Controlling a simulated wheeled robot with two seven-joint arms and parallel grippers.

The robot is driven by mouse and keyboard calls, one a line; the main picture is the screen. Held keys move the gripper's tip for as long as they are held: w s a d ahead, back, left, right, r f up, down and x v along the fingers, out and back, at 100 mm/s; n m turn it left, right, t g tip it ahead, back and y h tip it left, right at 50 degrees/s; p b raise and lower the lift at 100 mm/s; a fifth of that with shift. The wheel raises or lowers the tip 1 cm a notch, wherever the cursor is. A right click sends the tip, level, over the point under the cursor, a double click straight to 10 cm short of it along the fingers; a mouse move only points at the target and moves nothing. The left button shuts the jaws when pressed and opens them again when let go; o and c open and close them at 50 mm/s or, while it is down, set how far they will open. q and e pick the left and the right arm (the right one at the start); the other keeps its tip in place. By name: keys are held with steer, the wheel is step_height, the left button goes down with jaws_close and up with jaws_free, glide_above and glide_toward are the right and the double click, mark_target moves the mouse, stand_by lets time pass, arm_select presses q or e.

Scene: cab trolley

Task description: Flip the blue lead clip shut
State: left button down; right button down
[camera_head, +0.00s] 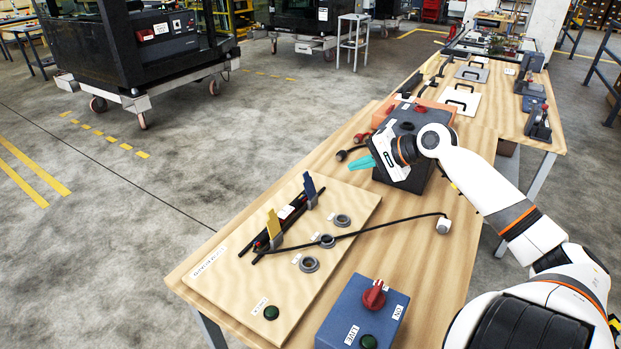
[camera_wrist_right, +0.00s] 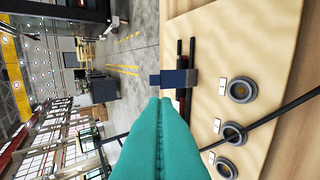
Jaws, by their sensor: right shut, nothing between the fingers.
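The blue lead clip (camera_head: 310,188) is on the pale wooden board (camera_head: 345,200), at the far end of the dark leads (camera_head: 290,218). Its blue flap stands up, open, above its grey base. In the right wrist view the blue clip (camera_wrist_right: 172,79) shows just beyond the fingertips, apart from them as far as I can tell. My right gripper (camera_head: 356,163) has teal fingers, shut and empty, above the table to the right of the clip and farther back. The fingers also show in the wrist view (camera_wrist_right: 160,104). My left gripper is not in view.
A yellow clip (camera_head: 273,226) stands upright at the leads' near end. Grey ring sockets (camera_head: 309,264) and a black cable (camera_head: 385,224) lie on the right. A blue box with a red knob (camera_head: 374,294) stands in front. A dark case (camera_head: 405,125) is behind my gripper.

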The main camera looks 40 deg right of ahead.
mark_target(307, 176)
steer(key=shift+s+r, duration=0.1)
steer(key=shift+s, duration=0.1)
steer(key=x, duration=0.4)
steer(key=p+x, duration=0.1)
steer(key=x, duration=0.4)
steer(key=r+x, duration=0.1)
steer(key=x, duration=0.4)
steer(key=shift+w+a+p, duration=0.1)
steer(key=shift+w+p, duration=0.2)
steer(key=shift+p, duration=0.05)
